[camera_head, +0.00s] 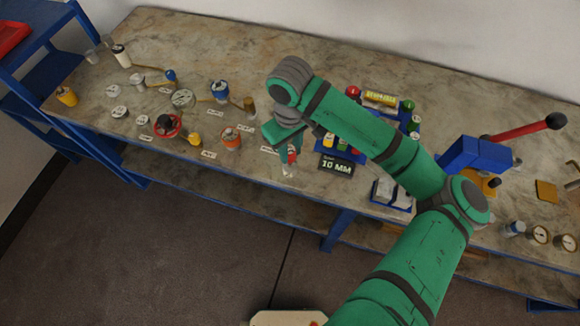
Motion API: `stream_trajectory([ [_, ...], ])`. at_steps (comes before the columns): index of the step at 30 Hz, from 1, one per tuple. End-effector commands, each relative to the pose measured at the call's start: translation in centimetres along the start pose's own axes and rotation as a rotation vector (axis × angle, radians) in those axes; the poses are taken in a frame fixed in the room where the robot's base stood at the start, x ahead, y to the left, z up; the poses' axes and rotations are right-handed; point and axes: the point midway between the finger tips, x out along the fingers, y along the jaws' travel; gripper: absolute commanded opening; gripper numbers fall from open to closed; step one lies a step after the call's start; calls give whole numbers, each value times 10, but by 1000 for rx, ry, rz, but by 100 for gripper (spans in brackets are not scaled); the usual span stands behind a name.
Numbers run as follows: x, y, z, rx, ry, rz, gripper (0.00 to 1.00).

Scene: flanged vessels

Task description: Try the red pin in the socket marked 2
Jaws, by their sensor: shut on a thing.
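My arm reaches over the bench, and my gripper (289,158) points down near the bench's front edge. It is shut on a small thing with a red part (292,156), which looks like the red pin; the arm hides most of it. A pale, small piece shows just below the fingertips; I cannot tell whether it touches the bench. Several flanged vessels and fittings stand left of my gripper, among them an orange one (231,138) and a blue-topped one (220,90). Small white labels lie by them, too small to read, so I cannot tell which socket is marked 2.
A black sign reading 10 MM (337,166) stands right of my gripper, by a blue rack partly hidden behind my arm. A blue press-like device with a red lever (520,128) is at the right. A blue shelf (45,75) stands left.

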Motion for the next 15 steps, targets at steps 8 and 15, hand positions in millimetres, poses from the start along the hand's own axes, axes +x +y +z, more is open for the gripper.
stream_trajectory([
  [8,-4,0,0,0,0,1,1],
  [15,-7,0,0,0,1,1,1],
])
